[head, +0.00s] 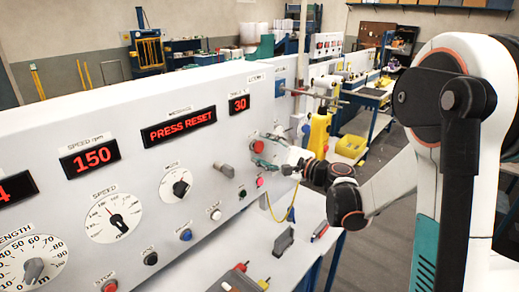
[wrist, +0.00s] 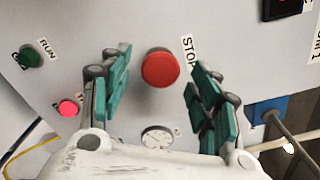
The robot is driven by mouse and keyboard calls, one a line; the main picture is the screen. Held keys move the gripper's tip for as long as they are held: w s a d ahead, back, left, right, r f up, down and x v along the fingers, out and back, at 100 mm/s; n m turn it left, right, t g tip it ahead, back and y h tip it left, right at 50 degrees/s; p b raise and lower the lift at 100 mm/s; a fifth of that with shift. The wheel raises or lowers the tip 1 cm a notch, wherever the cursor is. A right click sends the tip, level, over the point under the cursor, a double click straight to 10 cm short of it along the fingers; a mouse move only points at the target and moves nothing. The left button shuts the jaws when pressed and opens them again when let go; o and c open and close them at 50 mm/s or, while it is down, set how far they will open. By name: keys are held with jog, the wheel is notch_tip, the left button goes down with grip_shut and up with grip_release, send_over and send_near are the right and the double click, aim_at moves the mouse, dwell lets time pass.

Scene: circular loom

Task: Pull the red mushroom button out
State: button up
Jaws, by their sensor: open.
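The red mushroom button (wrist: 160,69) sticks out of the light grey panel, with a STOP label beside it in the wrist view. In the head view the red button (head: 258,146) is near the panel's right end, partly beside my gripper's fingers. My gripper (wrist: 158,98) is open, with teal finger pads to the left and right of the button and a gap on both sides. In the head view my gripper (head: 268,150) reaches the panel from the right. The pads do not visibly touch the button, and their exact depth relative to it is hard to tell.
A green RUN button (wrist: 30,57), a small lit red button (wrist: 69,107) and a small dial (wrist: 157,137) are close by. A blue fitting (wrist: 268,110) with a grey rod is at the right. A table (head: 300,255) with tools lies below the panel.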

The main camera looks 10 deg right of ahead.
jog(key=v, duration=0.6)
jog(key=shift+s+d+b, duration=0.2)
jog(key=shift+s+b, duration=0.1)
jog(key=shift+b, duration=0.05)
